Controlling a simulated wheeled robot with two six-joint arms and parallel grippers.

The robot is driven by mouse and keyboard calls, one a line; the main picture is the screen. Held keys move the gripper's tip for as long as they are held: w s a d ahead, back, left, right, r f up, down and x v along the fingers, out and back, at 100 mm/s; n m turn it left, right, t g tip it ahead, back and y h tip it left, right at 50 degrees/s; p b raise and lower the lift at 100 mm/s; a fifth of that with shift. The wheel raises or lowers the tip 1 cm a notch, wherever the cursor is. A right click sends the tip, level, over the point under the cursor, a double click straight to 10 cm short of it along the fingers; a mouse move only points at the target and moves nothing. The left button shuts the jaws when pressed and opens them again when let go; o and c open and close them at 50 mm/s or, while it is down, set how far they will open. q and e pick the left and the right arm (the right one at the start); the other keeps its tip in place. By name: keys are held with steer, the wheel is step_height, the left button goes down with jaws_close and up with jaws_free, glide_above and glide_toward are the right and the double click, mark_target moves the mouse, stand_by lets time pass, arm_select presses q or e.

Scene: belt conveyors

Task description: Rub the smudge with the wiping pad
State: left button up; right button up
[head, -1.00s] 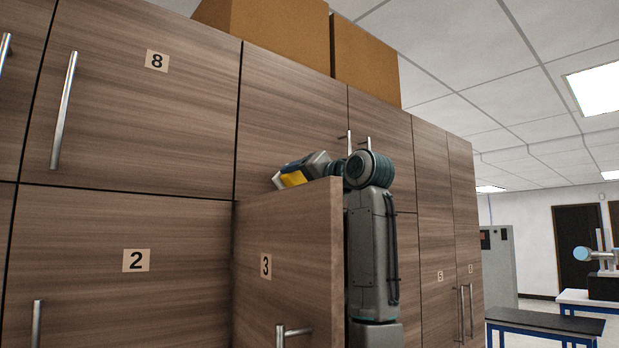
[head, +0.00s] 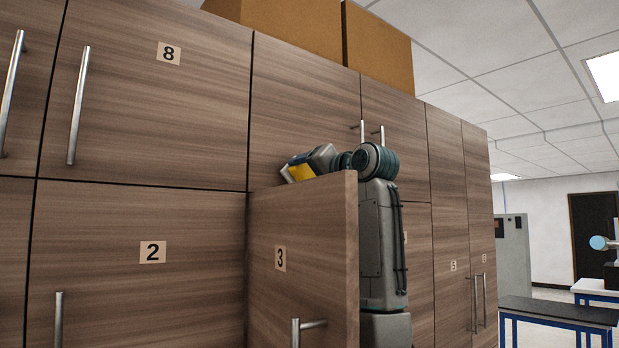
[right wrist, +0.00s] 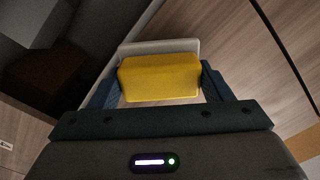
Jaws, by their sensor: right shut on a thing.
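My right gripper (right wrist: 160,85) is shut on the wiping pad (right wrist: 160,78), a yellow block with a pale layer on its far side. In the head view the pad (head: 301,173) shows as a small yellow patch above the top edge of the open cabinet door 3 (head: 300,220). The door hides part of my right arm and gripper. The pad is close to the cabinet fronts; I cannot tell if it touches one. I see no smudge in either view. My left gripper is not in view.
Tall wood-grain cabinets with metal handles fill the left and middle, including door 8 (head: 150,90) and door 2 (head: 140,270). Cardboard boxes (head: 378,50) stand on top. Open door 3 juts out beside my right arm. A dark-topped table (head: 560,310) stands at the right.

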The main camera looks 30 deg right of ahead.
steer(key=shift+w+a, duration=0.1)
steer(key=shift+w, duration=0.8)
steer(key=shift+d, duration=2)
steer(key=shift+w+d, duration=0.1)
steer(key=shift+w, duration=0.05)
steer(key=shift+a+r+b, duration=0.1)
steer(key=shift+a+b, duration=0.25)
steer(key=shift+a, duration=1.75)
steer(key=shift+s+f+b, duration=0.25)
steer(key=shift+s+b, duration=0.6)
steer(key=shift+s, duration=0.05)
steer(key=shift+s+d+r+b, duration=0.15)
steer(key=shift+s+b, duration=0.3)
steer(key=shift+s, duration=0.65)
steer(key=shift+s+d+r+b, duration=0.1)
steer(key=shift+s+b, duration=0.35)
steer(key=shift+s, duration=0.6)
